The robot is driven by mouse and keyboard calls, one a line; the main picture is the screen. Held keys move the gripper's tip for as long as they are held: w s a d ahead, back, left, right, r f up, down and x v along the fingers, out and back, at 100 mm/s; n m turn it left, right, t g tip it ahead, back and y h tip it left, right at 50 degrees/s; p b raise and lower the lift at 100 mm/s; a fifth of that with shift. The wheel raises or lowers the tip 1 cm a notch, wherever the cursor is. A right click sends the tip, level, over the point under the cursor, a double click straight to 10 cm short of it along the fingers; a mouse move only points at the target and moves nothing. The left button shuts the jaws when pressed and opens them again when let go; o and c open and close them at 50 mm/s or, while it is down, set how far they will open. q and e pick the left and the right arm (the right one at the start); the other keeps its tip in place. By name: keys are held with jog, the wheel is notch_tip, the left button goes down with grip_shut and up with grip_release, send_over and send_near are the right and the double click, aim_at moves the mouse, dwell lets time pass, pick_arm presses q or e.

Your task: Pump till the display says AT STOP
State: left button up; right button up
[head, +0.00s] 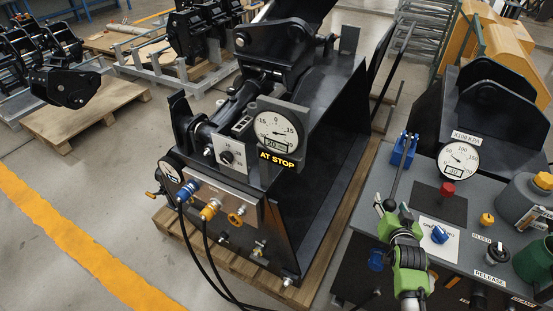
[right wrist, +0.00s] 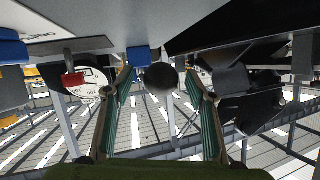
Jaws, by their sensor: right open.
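The display sign (head: 277,159) under the round dial (head: 276,130) on the black coupler (head: 325,135) reads AT STOP in yellow letters. A dark lever (head: 399,175) runs from a blue bracket (head: 404,149) on the grey bench down toward my right gripper (head: 391,207). My right gripper is open, with its fingers apart near the lever's lower end. In the right wrist view, a dark round knob (right wrist: 160,78) shows between the spread fingertips; I cannot tell whether they touch it. My left gripper is not in view.
The bench (head: 480,200) carries a second gauge (head: 459,157), a red knob (head: 447,189), a blue knob (head: 440,235) and a RELEASE knob (head: 498,252). Two hoses (head: 209,250) hang from the coupler's front panel. Open floor (head: 110,190) lies left of its pallet.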

jog(key=p+v, duration=0.3)
jog(key=v, duration=0.1)
jog(key=shift+w+r, duration=0.1)
jog(key=shift+r, duration=0.1)
jog(key=shift+p+v, duration=0.9)
jog(key=shift+v, duration=0.25)
jog(key=shift+f, duration=0.15)
